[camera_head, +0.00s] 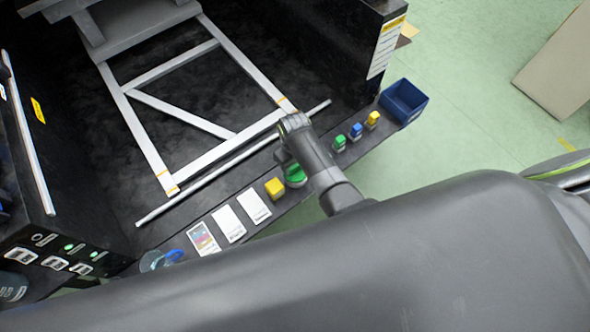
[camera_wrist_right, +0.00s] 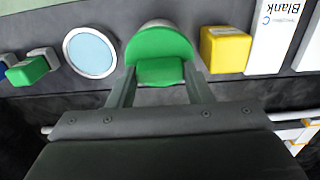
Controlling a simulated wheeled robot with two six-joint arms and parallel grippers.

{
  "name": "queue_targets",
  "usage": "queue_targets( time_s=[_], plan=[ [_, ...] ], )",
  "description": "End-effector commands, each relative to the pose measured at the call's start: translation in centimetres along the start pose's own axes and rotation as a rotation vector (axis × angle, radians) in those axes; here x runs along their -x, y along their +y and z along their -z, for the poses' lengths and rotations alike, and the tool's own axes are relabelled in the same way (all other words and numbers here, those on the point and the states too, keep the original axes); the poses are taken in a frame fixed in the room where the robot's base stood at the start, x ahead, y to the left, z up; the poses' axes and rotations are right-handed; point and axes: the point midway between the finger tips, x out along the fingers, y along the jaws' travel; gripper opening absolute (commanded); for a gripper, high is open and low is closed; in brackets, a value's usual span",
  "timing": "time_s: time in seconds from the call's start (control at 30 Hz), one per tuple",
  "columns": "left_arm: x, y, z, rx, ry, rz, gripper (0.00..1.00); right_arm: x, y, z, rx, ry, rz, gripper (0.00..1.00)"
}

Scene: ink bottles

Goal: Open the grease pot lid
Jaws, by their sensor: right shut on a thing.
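My right gripper (camera_wrist_right: 160,76) is over the shelf, its two fingers on either side of a green piece with a rounded top (camera_wrist_right: 160,44) and a whitish part at its far edge. The gripper is shut on this green piece. In the head view the green piece (camera_head: 296,177) shows beside my right wrist, which partly hides it. A round white-rimmed item with a pale blue face (camera_wrist_right: 90,52) lies left of the fingers in the wrist view. I cannot tell whether it is an open pot or a lid. My left gripper is not in view.
A yellow-topped block (camera_head: 274,187) and white cards (camera_head: 228,223) lie along the shelf. Small green (camera_head: 339,142), blue (camera_head: 356,130) and yellow (camera_head: 373,119) bottles stand near a blue bin (camera_head: 403,101). A metal rod (camera_head: 230,164) runs along the inner edge.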

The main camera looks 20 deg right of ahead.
Motion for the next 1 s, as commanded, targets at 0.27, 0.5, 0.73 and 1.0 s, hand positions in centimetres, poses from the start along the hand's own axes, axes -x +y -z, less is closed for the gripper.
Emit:
queue_targets(
  time_s=[0.27,0.5,0.73,1.0],
  plan=[
    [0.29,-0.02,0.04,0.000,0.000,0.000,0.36,0.36,0.06,0.38,0.000,0.006,-0.002,0.36],
    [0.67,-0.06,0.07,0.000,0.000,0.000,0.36,0.68,0.06,0.59,0.001,0.006,-0.002,0.36],
    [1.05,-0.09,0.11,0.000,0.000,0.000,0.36,0.96,0.07,1.01,0.001,0.007,-0.002,0.36],
    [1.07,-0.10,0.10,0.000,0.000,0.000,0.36,0.95,0.07,1.03,0.001,0.007,-0.002,0.36]
  ],
)
